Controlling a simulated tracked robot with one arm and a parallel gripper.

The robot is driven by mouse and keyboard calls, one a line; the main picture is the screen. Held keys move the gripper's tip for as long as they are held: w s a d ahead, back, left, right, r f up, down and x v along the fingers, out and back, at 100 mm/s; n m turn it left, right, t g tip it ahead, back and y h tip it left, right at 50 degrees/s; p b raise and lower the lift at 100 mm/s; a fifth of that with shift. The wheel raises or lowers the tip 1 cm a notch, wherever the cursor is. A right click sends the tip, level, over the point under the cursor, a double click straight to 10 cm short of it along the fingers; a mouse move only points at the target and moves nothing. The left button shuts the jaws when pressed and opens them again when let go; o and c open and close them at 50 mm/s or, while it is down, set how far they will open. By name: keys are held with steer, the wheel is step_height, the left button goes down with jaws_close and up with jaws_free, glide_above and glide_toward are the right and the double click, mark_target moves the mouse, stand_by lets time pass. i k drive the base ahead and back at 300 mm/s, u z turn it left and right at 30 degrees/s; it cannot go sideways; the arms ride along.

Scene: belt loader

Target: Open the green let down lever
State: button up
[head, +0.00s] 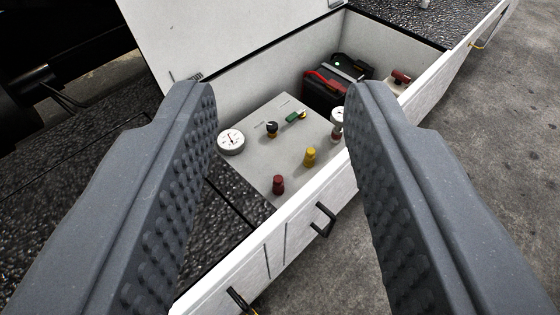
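The green lever (293,118) is a small green handle near the back of a light grey panel (262,160) inside an open white compartment. A bit of yellow shows at its right end. My gripper (280,105) is open, with its two dark grey textured fingers wide apart on the left and right of the picture. The panel and the lever show between the fingers, farther off. Nothing is between the fingertips, and they do not appear to touch anything. The right finger partly covers a gauge at the panel's right edge.
The panel also bears a white gauge (231,141), a black knob (271,128), a yellow knob (310,156) and a red knob (278,184). A black and red battery (330,85) stands behind. A white lid (225,40) stands raised. The white front wall (290,225) carries black handles.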

mark_target(301, 111)
steer(key=k, duration=1.35)
steer(key=z, duration=0.25)
steer(key=i, duration=0.4)
steer(key=z, duration=0.55)
steer(key=i, duration=2.45)
steer(key=u, duration=1.2)
steer(key=i, duration=0.55)
steer(key=u, duration=0.25)
steer(key=k, duration=0.35)
